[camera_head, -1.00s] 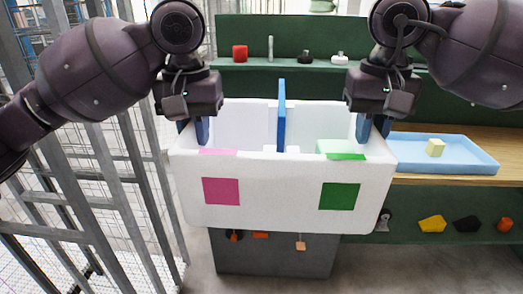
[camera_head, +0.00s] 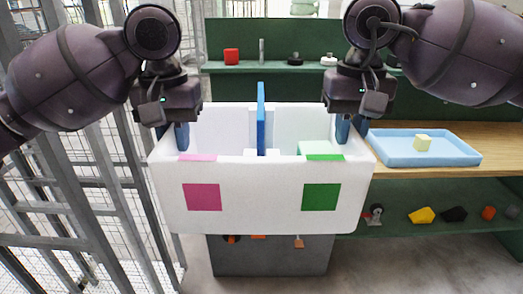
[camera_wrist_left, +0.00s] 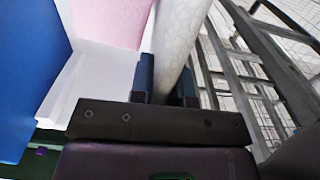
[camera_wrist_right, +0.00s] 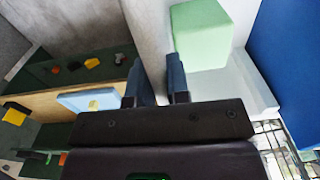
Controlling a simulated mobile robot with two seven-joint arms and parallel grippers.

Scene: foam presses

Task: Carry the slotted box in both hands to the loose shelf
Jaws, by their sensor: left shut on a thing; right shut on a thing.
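The white slotted box (camera_head: 262,210) hangs in front of me in the head view, with a pink square and a green square on its near wall. A blue divider (camera_head: 261,118) stands upright in its middle. A pink block (camera_wrist_left: 112,20) lies in the left side and a light green block (camera_wrist_right: 201,33) in the right side. My left gripper (camera_head: 174,136) is shut on the box's left wall. My right gripper (camera_head: 351,130) is shut on its right wall. The box looks about level. Which shelf is the loose one, I cannot tell.
A green shelf unit with a wooden top (camera_head: 490,142) stands behind and to the right, holding a blue tray (camera_head: 385,158) with a yellow block (camera_head: 422,143). Metal fencing (camera_head: 90,150) runs close on the left. A grey bin (camera_head: 270,262) stands below the box.

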